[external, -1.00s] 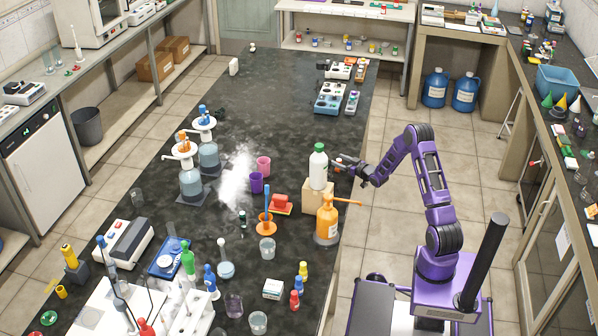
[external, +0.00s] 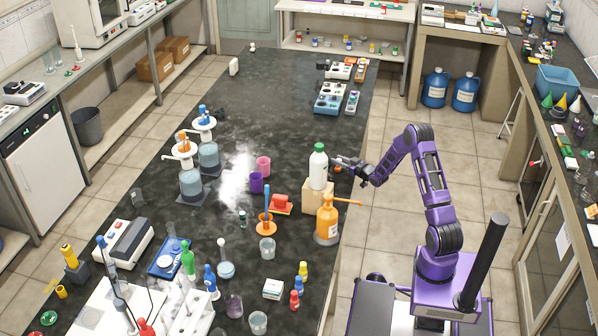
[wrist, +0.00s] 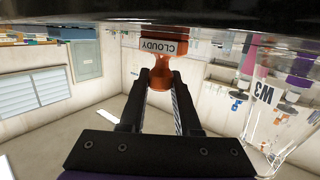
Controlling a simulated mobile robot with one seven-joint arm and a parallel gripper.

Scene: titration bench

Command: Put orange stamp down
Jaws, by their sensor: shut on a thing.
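The orange stamp (wrist: 163,72) has a white label reading CLOUDY, upside down in the wrist view. My gripper (wrist: 161,80) is shut on the stamp's narrow handle. The stamp's labelled block points toward the dark bench top (wrist: 150,12), close to it; I cannot tell if it touches. In the external view my gripper (external: 340,163) is over the right edge area of the black bench, just right of a white bottle with a green cap (external: 318,168). The stamp is small and partly hidden there.
The white bottle stands on a tan block (external: 314,198) close beside my gripper. An orange pump bottle (external: 327,222) stands nearer the front. A clear vessel marked W3 (wrist: 265,95) is at right in the wrist view.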

